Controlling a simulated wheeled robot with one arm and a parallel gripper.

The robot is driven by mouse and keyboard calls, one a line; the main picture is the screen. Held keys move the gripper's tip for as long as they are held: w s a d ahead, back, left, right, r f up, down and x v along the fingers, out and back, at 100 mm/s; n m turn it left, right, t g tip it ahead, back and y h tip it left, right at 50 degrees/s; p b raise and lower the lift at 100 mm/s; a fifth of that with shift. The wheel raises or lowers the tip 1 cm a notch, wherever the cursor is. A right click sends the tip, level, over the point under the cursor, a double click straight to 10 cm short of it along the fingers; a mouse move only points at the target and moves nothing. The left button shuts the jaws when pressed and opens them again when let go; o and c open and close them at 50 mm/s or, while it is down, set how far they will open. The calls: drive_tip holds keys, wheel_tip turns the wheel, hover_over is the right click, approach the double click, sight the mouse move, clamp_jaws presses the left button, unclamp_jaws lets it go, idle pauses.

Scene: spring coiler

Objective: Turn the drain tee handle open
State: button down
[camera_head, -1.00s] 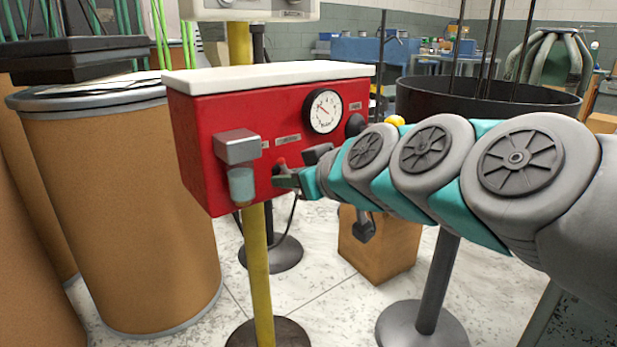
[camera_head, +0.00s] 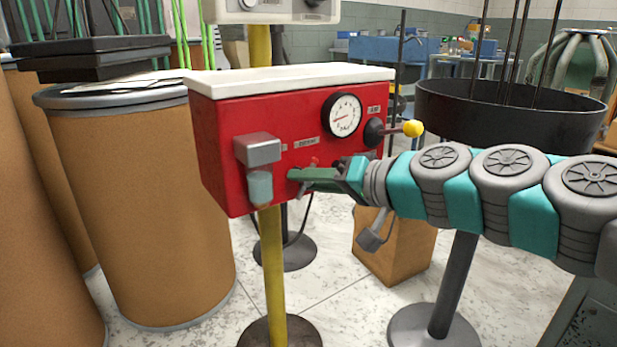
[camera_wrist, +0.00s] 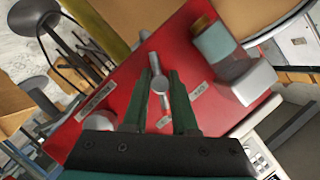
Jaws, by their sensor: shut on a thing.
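The red box (camera_head: 285,120) on a yellow post carries the drain tee handle. In the wrist view the small grey metal handle (camera_wrist: 160,86) stands between my green fingers, in front of the red face. A label (camera_wrist: 198,98) sits just right of it. My gripper (camera_wrist: 161,78) is shut on the handle. In the head view my gripper (camera_head: 297,180) reaches the lower front of the box from the right, and its fingers hide most of the handle. How far the handle is turned is hard to tell.
A grey block with a clear bowl (camera_head: 259,187) is just left of my fingers. A gauge (camera_head: 343,114) and a yellow-knobbed lever (camera_head: 412,128) are above right. A brown drum (camera_head: 140,200) stands left, and a cardboard box (camera_head: 400,248) is on the floor behind.

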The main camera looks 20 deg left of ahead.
drive_tip(key=shift+m+g+y, duration=0.4)
drive_tip(key=shift+m+y, duration=0.2)
drive_tip(key=shift+m, duration=0.6)
drive_tip(key=c, duration=0.7)
unclamp_jaws()
drive_tip(key=shift+d, duration=0.15)
drive_tip(key=v, duration=0.7)
drive_tip(key=shift+d, duration=0.25)
drive_tip(key=shift+s+p, duration=0.15)
drive_tip(key=shift+p, duration=0.15)
